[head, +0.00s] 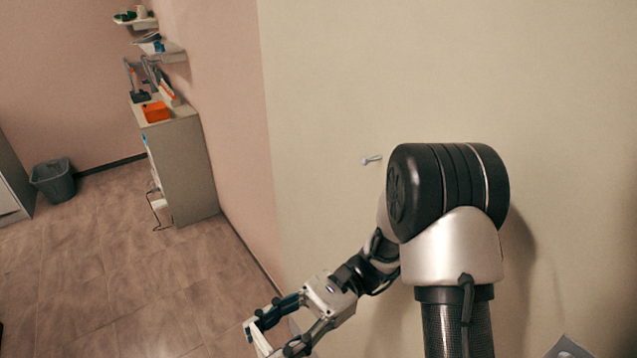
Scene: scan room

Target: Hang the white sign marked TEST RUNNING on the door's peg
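The peg (371,160) is a small pale pin that sticks out of the cream door (330,90), just left of my arm's dark joint. My gripper (273,338) is at the bottom of the head view, low and to the left of the peg, well apart from it. Its dark fingers look spread. A narrow pale strip shows at the fingers, cut by the picture's bottom edge; I cannot tell if it is a finger pad or a sign's edge. No TEST RUNNING lettering shows.
A grey cabinet (185,165) with an orange box (155,111) stands along the pink wall at left, under wall shelves (165,52). A dark bin (54,180) stands farther back. The tiled floor (130,270) between is clear. A grey corner (568,350) shows bottom right.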

